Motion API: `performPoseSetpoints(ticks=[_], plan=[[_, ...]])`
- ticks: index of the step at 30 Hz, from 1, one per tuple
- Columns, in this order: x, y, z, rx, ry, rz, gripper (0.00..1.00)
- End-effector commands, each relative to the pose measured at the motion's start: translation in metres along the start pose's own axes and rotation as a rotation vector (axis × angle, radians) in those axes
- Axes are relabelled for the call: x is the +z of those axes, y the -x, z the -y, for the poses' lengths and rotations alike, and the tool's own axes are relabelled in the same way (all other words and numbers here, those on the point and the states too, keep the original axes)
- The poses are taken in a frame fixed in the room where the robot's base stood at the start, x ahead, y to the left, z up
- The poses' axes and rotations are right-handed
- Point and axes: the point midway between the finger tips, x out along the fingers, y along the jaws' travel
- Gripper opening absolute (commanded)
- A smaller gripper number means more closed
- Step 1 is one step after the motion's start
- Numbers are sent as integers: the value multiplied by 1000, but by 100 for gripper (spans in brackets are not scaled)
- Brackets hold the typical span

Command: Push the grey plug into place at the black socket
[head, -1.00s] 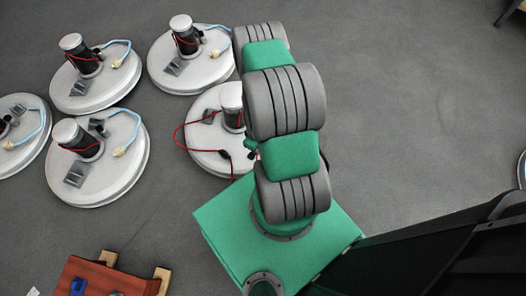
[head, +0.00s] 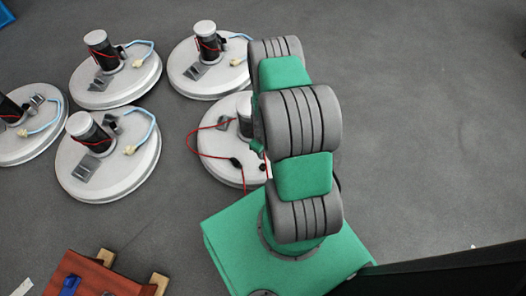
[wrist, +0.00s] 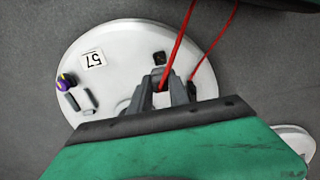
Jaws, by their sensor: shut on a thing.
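In the wrist view my gripper (wrist: 161,86) is over a round white scrubber tank, its grey fingers shut on a small dark piece at the end of a red cable. I take this piece to be the grey plug (wrist: 161,91); the fingers hide most of it. A small black block, apparently the black socket (wrist: 159,58), stands on the tank just beyond the fingertips. It looks apart from the held piece. In the head view my arm hides the gripper and the plug.
The white tank (wrist: 120,60) carries a "57" label (wrist: 93,60), a purple-and-yellow part (wrist: 66,82) and grey clips (wrist: 80,101). A second red cable (wrist: 213,40) runs down near the right finger.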

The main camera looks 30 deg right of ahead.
Motion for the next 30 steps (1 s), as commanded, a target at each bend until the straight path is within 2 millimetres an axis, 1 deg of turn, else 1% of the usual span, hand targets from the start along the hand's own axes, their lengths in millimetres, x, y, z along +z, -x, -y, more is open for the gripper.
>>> performPoseSetpoints(ticks=[1, 24, 27, 30], plan=[[0, -10, 0, 0, 0, 0, 0], [0, -81, 0, 0, 0, 0, 0], [0, -85, 0, 0, 0, -1, 0], [0, -83, 0, 0, 0, -1, 0]])
